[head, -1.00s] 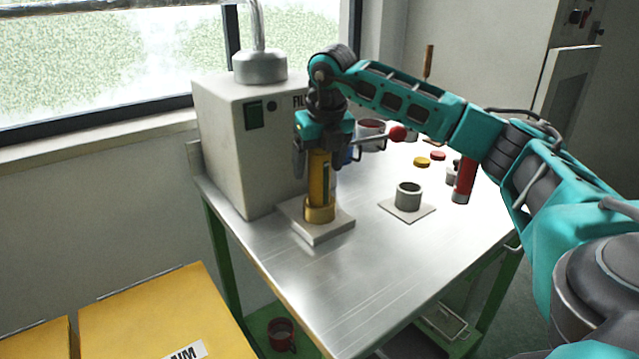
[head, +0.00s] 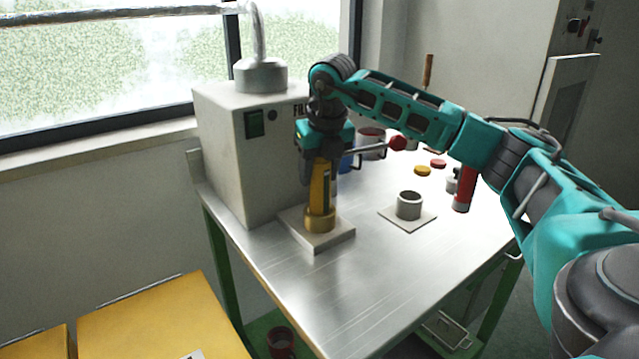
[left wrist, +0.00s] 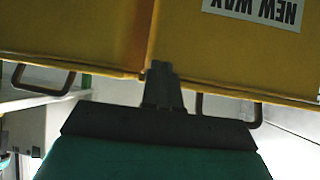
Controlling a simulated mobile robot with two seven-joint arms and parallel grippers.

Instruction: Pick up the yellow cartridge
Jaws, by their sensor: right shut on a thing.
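The yellow cartridge (head: 320,196) stands upright in a brass-coloured ring holder (head: 320,221) on a pale square plate, beside the front of the grey machine. My right gripper (head: 320,180) points down from above and is shut on the cartridge; its dark fingers hide part of the cartridge's side and its top. The cartridge's lower end is still within the ring. My left gripper (left wrist: 163,85) shows only in the left wrist view, its narrow dark fingers together with nothing between them, near yellow boxes.
The grey machine (head: 245,150) stands close on the left. Yellow boxes (head: 160,318) stand at lower left. The metal table's front (head: 370,285) is clear.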

